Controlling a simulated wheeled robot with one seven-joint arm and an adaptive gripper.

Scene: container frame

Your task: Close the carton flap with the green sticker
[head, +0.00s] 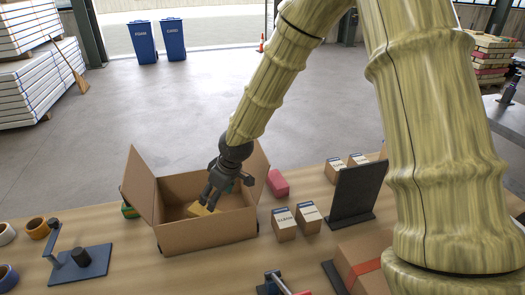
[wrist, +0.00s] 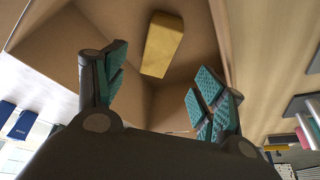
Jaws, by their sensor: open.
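The open brown carton (head: 208,232) stands on the wooden table. Its left flap (head: 138,183) stands up and leans outward, and its right flap (head: 258,172) also stands up. I cannot make out a green sticker on either flap. My gripper (head: 212,194) is open and empty, pointing down over the carton's opening. In the wrist view my gripper (wrist: 160,88) has its teal-padded fingers spread apart, with carton walls around them. A yellow block (head: 201,210) lies inside the carton; it also shows in the wrist view (wrist: 162,44), apart from the fingers.
Two small boxes (head: 284,224) and a black upright panel (head: 354,193) stand right of the carton. A pink item (head: 277,183) is close to the right flap. A blue stand (head: 78,264) and tape rolls (head: 38,228) are at left. A taped box (head: 362,262) is at front right.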

